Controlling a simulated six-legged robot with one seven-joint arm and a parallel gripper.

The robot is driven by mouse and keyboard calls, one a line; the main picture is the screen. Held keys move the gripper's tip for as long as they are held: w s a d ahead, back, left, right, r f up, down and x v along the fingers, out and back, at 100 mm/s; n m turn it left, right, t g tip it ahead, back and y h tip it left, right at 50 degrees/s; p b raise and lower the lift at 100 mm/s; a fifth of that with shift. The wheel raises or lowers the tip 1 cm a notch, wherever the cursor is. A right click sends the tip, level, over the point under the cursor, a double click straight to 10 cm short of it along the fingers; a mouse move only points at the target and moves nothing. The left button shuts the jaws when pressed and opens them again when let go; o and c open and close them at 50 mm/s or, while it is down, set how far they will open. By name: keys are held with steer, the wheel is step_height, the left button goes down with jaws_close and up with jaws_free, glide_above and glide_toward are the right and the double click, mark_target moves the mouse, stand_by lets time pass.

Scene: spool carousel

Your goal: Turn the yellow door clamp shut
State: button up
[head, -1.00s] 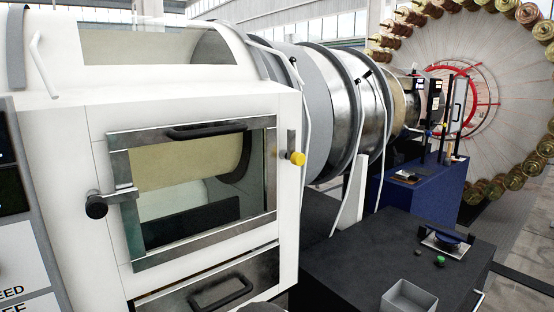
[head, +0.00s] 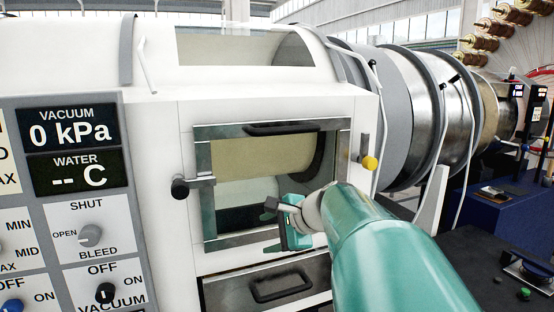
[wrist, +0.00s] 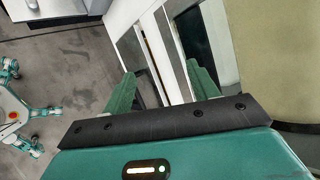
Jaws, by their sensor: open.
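The yellow door clamp (head: 370,163) is a yellow knob on a short grey upright bar at the right of the door frame on the white machine. The windowed door (head: 265,132) sits flush in its frame with a dark handle on top. My gripper (head: 283,222) is in front of the window's lower right, left of and below the yellow knob, and apart from it. Its jaws are open and empty. In the wrist view my gripper (wrist: 160,92) shows its two green fingers spread, with the door edge behind; the yellow knob is not in that view.
A black knob (head: 180,188) sits at the door's left side. A drawer with a dark handle (head: 281,286) is below the door. A control panel (head: 70,210) stands at left. Drums and a dark bench are at right.

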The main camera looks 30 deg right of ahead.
steer(key=w+d+r+m+t+h, duration=0.1)
steer(key=d+r+m, duration=0.15)
steer(key=d, duration=0.35)
steer(key=d+r+m+t, duration=0.1)
steer(key=d+m+t, duration=0.15)
steer(key=d, duration=0.35)
steer(key=m+t+h, duration=0.4)
steer(key=m+h, duration=0.2)
steer(key=m, duration=0.6)
glide_toward(365, 161)
steer(key=x, duration=0.4)
steer(key=d+x, duration=0.1)
steer(key=x, duration=0.3)
steer(key=f+x, duration=0.1)
steer(key=x, duration=0.3)
steer(key=shift+s+d, duration=0.15)
steer(key=shift+d, duration=0.25)
jaws_close()
